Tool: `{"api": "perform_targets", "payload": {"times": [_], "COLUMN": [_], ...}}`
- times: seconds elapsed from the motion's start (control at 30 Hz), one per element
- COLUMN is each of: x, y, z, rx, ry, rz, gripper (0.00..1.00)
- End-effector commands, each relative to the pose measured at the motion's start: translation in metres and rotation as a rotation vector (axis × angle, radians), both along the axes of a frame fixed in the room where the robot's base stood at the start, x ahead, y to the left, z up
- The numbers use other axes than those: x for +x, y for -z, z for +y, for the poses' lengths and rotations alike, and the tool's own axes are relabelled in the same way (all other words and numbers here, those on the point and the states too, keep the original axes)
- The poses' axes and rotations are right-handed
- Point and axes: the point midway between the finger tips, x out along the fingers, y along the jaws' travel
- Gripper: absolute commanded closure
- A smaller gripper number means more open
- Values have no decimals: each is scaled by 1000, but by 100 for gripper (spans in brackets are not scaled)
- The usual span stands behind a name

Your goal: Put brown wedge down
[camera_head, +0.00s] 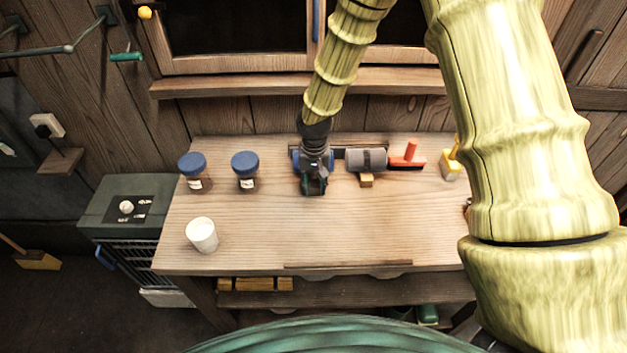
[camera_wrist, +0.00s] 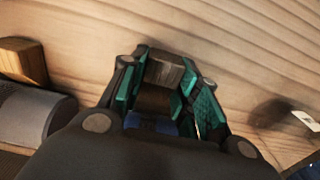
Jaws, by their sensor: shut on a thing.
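My gripper (camera_head: 314,186) is low over the wooden bench, left of the grey cylinder. In the wrist view its teal fingers (camera_wrist: 163,88) are shut on the brown wedge (camera_wrist: 165,71), a small dark brown piece between the fingertips. In the head view the gripper hides most or all of the wedge. I cannot tell whether the wedge touches the bench top (camera_head: 330,235).
The grey cylinder (camera_head: 357,159) lies close to the gripper's right, with a light wooden block (camera_head: 367,181) at its front. A red tool (camera_head: 408,157) lies farther right. Blue-lidded jars (camera_head: 245,172) and a white cup (camera_head: 201,235) stand left. The bench's front middle is clear.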

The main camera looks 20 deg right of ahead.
Motion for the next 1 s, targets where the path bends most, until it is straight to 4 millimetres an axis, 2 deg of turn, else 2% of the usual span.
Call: {"api": "perform_targets", "payload": {"times": [0.33, 0.37, 0.47, 0.5, 0.77, 1.0], "x": [0, 0, 0, 0, 0, 1], "y": [3, 3, 3, 3, 2, -8], "z": [0, 0, 0, 0, 0, 0], "rx": [0, 0, 0, 0, 0, 0], "ry": [0, 0, 0, 0, 0, 1], "rz": [0, 0, 0, 0, 0, -3], "gripper": [87, 67, 48, 47, 47, 47]}}
